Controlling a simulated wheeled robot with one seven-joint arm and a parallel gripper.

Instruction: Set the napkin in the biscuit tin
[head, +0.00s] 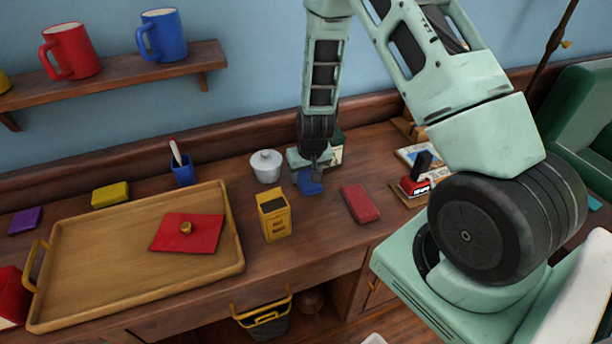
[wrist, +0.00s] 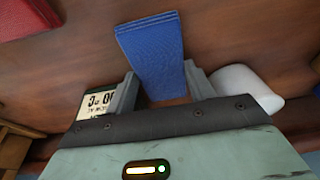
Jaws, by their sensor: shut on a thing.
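My gripper (head: 313,168) is low over the desk, pointing down, and shut on a blue folded napkin (head: 309,183). In the wrist view the napkin (wrist: 152,48) sits between the two fingers (wrist: 163,88) and sticks out past their tips. I cannot tell whether it touches the desk. A yellow upright tin (head: 275,223) with a dark, open-looking top stands on the desk, left of and nearer than my gripper. It appears to be the biscuit tin; its label is too small to read surely.
A white lidded pot (head: 266,167) stands close left of my gripper, a red block (head: 360,203) to the right. A blue pen cup (head: 183,173) stands at the back. A stamp (head: 414,187) lies right.

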